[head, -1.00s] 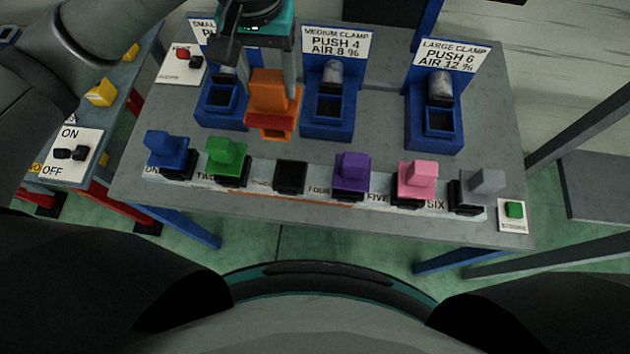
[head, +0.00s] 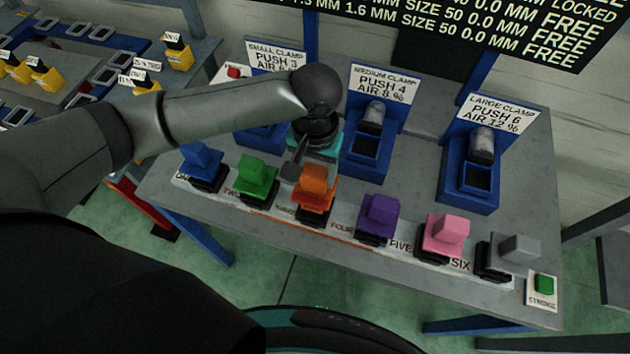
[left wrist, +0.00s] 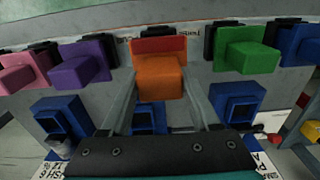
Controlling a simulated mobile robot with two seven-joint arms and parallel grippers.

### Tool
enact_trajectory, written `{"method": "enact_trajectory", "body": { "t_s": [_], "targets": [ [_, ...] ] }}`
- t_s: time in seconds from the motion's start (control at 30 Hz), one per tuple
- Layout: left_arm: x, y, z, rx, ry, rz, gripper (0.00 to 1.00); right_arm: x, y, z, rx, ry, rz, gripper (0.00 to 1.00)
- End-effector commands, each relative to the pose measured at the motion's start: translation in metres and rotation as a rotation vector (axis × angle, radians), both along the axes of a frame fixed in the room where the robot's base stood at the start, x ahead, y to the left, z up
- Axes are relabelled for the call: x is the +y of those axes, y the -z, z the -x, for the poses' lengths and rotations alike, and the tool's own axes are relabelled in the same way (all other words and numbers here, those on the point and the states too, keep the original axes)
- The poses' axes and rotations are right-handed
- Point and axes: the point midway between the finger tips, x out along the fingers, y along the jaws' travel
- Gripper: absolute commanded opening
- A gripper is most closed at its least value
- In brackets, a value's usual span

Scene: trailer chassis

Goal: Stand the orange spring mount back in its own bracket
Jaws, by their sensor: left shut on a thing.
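The orange spring mount (head: 315,184) is an orange block with a red-orange lower part. It stands upright at the third black bracket (head: 313,215), between the green mount (head: 257,177) and the purple mount (head: 380,213). My left gripper (head: 309,166) reaches it from behind and is shut on it; the fingertips are largely hidden in the head view. In the left wrist view the orange mount (left wrist: 160,76) sits between the two fingers, with the black bracket (left wrist: 153,22) beyond it. I cannot tell whether the mount is fully seated. My right gripper is not in view.
The row also holds a blue mount (head: 203,157), a pink mount (head: 445,232) and a grey mount (head: 519,248). Blue clamp stations (head: 470,180) stand behind. A green button (head: 544,283) is at the right end. Neighbouring mounts leave little side room.

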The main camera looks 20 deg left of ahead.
Motion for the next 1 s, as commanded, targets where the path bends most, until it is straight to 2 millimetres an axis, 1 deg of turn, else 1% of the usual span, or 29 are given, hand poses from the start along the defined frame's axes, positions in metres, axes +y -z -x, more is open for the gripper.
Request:
{"method": "enact_trajectory", "body": {
  "t_s": [0.2,0.3,0.7,0.73,0.9,1.0],
  "targets": [
    [0.000,0.031,0.000,0.000,-0.001,0.000,0.00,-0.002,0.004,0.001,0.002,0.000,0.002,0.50],
    [0.000,0.039,0.000,-0.001,0.000,0.000,0.00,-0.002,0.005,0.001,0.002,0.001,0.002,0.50],
    [-0.001,0.042,0.000,-0.001,0.001,0.002,0.00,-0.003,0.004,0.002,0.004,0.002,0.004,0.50],
    [0.000,0.043,0.001,0.001,0.001,0.001,0.65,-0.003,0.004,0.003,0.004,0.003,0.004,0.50],
    [0.000,0.043,0.001,0.001,0.001,0.000,0.84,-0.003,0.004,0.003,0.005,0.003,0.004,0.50],
    [0.000,0.043,0.000,0.001,0.000,0.000,0.92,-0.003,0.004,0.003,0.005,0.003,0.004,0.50]
  ]
}}
